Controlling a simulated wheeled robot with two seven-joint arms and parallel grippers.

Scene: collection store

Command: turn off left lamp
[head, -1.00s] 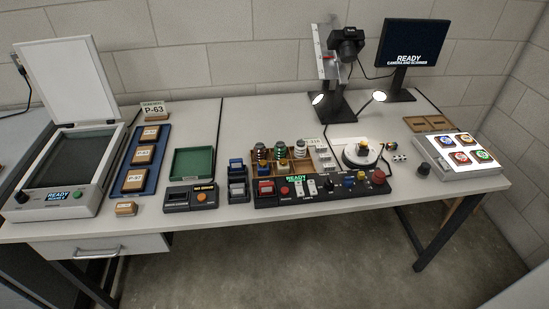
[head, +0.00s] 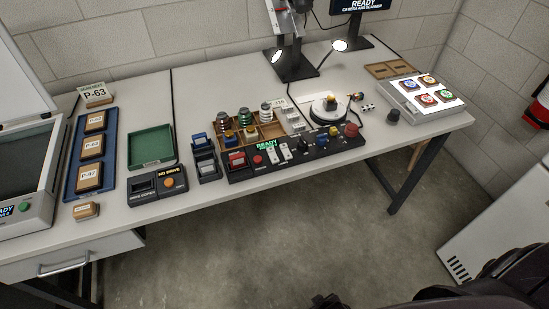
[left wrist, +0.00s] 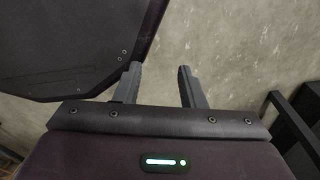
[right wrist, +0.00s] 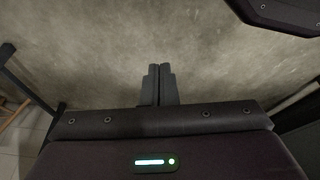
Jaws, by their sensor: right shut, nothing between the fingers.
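The left lamp (head: 277,57) is lit, on the left side of the dark camera stand (head: 294,66). The right lamp (head: 340,46) is also lit. A black control panel (head: 318,159) with a green READY display lies at the table's front edge. It carries two white rocker switches (head: 277,153), a red button, a knob and coloured controls. The switch positions are too small to tell. My left gripper (left wrist: 158,80) is open and empty over the floor in the left wrist view. My right gripper (right wrist: 159,80) is shut and empty over the floor in the right wrist view.
A wooden tray of ribbed parts (head: 248,135) stands behind the panel. A drive copier (head: 157,187) is at left. Floor in front is clear.

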